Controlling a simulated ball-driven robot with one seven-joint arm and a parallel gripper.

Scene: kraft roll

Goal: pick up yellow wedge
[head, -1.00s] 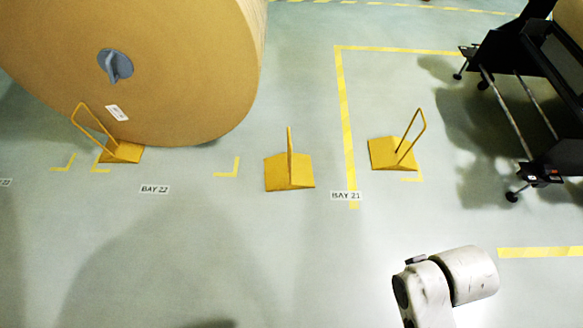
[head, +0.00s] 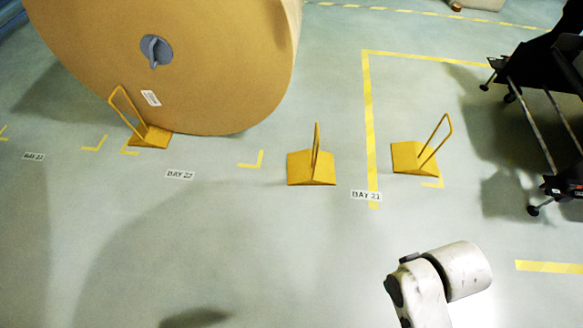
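Three yellow wedges with loop handles show in the head view. One wedge (head: 150,138) sits against the underside of the big kraft roll (head: 185,70). A second wedge (head: 303,168) stands alone on the floor in the middle, with its handle upright. A third wedge (head: 408,157) stands to the right, by the yellow floor line, its handle leaning right. The frames do not show which one the task means. My gripper is not in view; only a pale part of my arm shows at the lower right, nearer than the wedges.
A black wheeled cart (head: 560,110) stands at the right. Yellow tape (head: 370,120) marks the floor. The floor in front of the wedges is clear.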

